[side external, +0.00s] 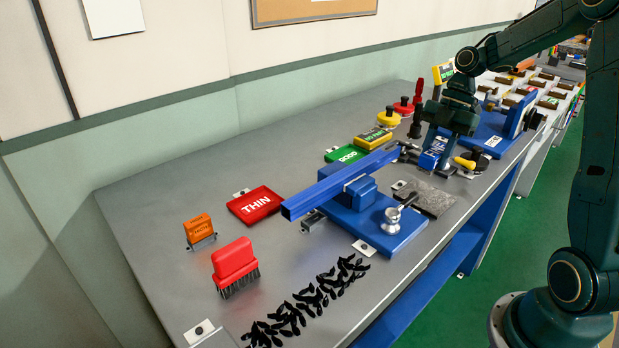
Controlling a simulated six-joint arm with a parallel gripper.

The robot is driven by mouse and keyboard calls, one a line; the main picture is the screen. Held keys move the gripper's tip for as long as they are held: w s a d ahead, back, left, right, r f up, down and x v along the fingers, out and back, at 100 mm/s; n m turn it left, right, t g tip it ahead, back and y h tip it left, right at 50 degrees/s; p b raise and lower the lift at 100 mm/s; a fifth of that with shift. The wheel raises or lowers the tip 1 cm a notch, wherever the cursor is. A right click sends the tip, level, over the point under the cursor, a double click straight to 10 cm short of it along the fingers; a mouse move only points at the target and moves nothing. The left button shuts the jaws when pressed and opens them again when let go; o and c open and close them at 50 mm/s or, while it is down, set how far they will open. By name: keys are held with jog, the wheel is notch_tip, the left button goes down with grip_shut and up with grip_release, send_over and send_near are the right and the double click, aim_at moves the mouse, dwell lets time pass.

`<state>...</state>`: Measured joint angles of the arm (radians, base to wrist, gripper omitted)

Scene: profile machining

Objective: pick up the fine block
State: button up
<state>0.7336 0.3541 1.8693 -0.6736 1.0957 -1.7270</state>
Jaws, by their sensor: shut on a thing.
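The fine block (437,146) looks like a small blue block with white lettering, only partly readable. It sits at the lower end of my arm, over the right half of the bench. My dark teal gripper (434,150) points down and is shut on this block. The fingers and arm cover part of the block. I cannot tell whether its underside touches anything.
A blue profile bar (335,183) lies clamped on a blue fixture (377,226) just left of the gripper. Red THIN (255,205) and green GOOD (347,154) plates lie on the bench. A red brush (234,260) and dark shavings (308,300) are in front.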

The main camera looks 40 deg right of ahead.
jog(key=shift+r, duration=0.75)
jog(key=o, duration=0.3)
jog(key=shift+c, duration=0.9)
jog(key=shift+w+d+r+m, duration=0.15)
jog(key=shift+w+m, duration=0.1)
jog(key=shift+w, duration=0.15)
jog(key=shift+w+d+r+m, duration=0.1)
jog(key=shift+w+m, duration=0.15)
jog(key=shift+w, duration=0.1)
jog(key=w+d+r+m+t, duration=0.1)
jog(key=w+r+m, duration=0.1)
jog(key=w+m, duration=0.2)
jog(key=w+d+r+m+t+h, duration=0.1)
jog(key=w+r+m+t, duration=0.1)
jog(key=w, duration=0.4)
jog(key=shift+w+d+r+m, duration=0.25)
jog(key=shift+d+r+m, duration=0.1)
jog(key=shift+r+m, duration=0.55)
